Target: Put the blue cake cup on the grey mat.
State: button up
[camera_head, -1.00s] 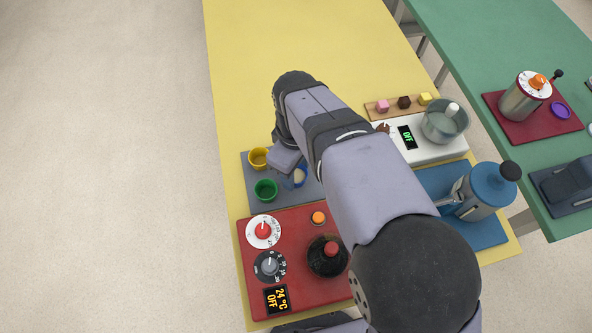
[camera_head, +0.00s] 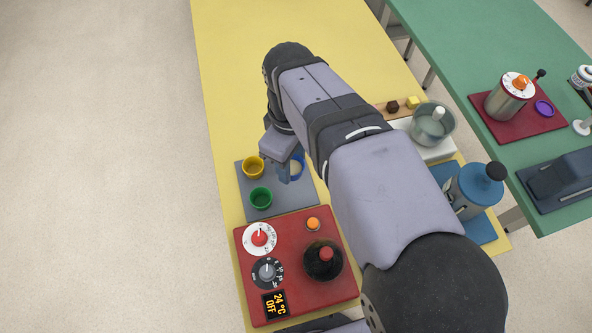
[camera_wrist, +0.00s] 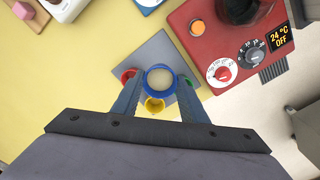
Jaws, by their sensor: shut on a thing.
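My gripper (camera_wrist: 158,86) is shut on the blue cake cup (camera_wrist: 160,80), with a finger on either side of it. The cup is round, with a blue rim and a pale inside, and looks upright. In the head view the blue cup (camera_head: 297,166) shows partly behind my gripper (camera_head: 286,171), over the right part of the grey mat (camera_head: 286,203). It appears held above the mat. A yellow cup (camera_head: 253,167) and a green cup (camera_head: 260,198) stand on the mat's left side. A red cup (camera_wrist: 128,75) shows beside a finger in the wrist view.
The red oven panel (camera_head: 292,223) with knobs and a dark round item (camera_head: 323,260) lies just in front of the mat. The yellow table (camera_head: 235,60) is clear behind.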

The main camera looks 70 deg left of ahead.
jog(key=shift+w+d+r+p, duration=0.3)
jog(key=shift+r+p, duration=0.1)
jog(key=shift+p, duration=0.7)
jog(key=shift+w+d+f+p, duration=0.2)
jog(key=shift+p, duration=0.5)
jog(key=shift+f, duration=0.1)
jog(key=shift+f+p, duration=1.4)
jog(key=shift+f, duration=3.6)
jog(key=shift+f, duration=0.15)
jog(key=o, duration=1.1)
notch_tip(320, 180, up, 12)
jog(key=b, duration=0.3)
jog(key=shift+r, duration=0.2)
